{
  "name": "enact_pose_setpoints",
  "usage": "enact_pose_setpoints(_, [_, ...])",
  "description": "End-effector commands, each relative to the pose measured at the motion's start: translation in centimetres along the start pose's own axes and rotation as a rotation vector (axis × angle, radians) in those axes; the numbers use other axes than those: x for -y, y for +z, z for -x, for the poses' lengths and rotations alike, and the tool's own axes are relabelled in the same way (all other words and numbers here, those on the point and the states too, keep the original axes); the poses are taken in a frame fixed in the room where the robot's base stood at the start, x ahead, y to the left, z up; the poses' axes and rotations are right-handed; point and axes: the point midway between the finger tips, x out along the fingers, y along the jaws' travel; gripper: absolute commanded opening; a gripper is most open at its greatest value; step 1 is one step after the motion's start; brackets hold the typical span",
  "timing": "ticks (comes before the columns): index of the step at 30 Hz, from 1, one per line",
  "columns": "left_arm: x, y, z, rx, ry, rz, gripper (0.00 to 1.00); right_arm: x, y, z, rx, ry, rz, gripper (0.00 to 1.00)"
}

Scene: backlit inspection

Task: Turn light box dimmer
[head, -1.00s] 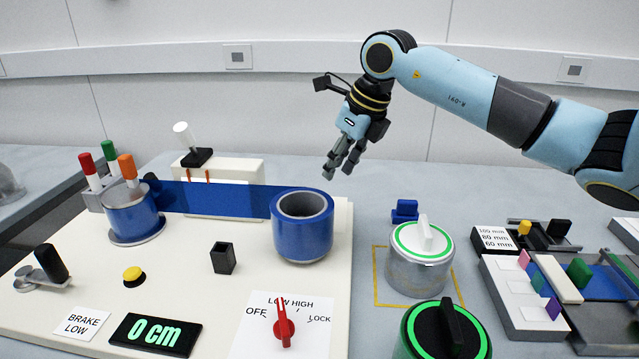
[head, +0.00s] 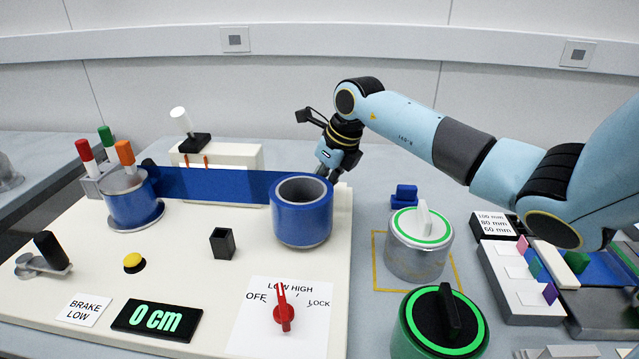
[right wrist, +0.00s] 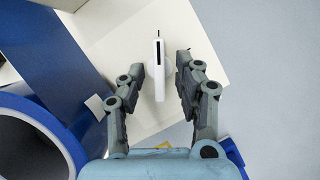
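In the right wrist view a white knob (right wrist: 159,68) with a dark slot and pointer line sits on a pale plate, probably the dimmer. In the head view this spot is hidden behind the blue film roll (head: 302,228). My right gripper (head: 326,172) hangs pointing down just behind that roll. In the wrist view its two fingers stand apart, one on each side of the knob, with visible gaps and no contact. The white box (head: 225,155), which may be the light box, stands at the back with blue film in front. My left gripper is not in view.
The blue film (head: 225,188) runs to a second spool (head: 130,205). A red selector (head: 283,312), a 0 cm display (head: 157,320) and a yellow button (head: 134,262) are on the front panel. Two round green-ringed units (head: 418,250) stand right of it.

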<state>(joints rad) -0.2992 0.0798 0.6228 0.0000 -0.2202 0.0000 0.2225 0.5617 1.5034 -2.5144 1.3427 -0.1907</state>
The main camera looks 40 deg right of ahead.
Motion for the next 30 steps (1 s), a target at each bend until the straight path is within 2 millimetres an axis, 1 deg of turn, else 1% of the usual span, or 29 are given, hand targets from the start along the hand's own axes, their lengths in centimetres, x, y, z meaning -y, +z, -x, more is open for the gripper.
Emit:
enact_pose_setpoints(4, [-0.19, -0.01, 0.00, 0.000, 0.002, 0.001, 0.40, 0.00, 0.00, 0.02, 0.000, 0.000, 0.000, 0.32])
enact_pose_setpoints(9, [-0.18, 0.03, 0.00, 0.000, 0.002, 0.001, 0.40, 0.00, -0.02, 0.03, 0.000, 0.000, 0.000, 0.10])
enact_pose_setpoints(11, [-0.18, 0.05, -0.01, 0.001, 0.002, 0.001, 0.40, -0.01, -0.02, 0.03, 0.000, 0.001, -0.001, 0.02])
enact_pose_setpoints(12, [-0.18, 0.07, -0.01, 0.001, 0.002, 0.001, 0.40, -0.01, -0.02, 0.03, 0.000, 0.001, -0.001, 0.00])
enact_pose_setpoints(23, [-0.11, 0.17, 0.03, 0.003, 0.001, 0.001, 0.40, -0.07, -0.03, 0.03, -0.001, -0.006, -0.018, 0.00])
enact_pose_setpoints(30, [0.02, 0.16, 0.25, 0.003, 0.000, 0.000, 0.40, -0.23, 0.02, 0.05, 0.000, -0.046, -0.118, 0.00])
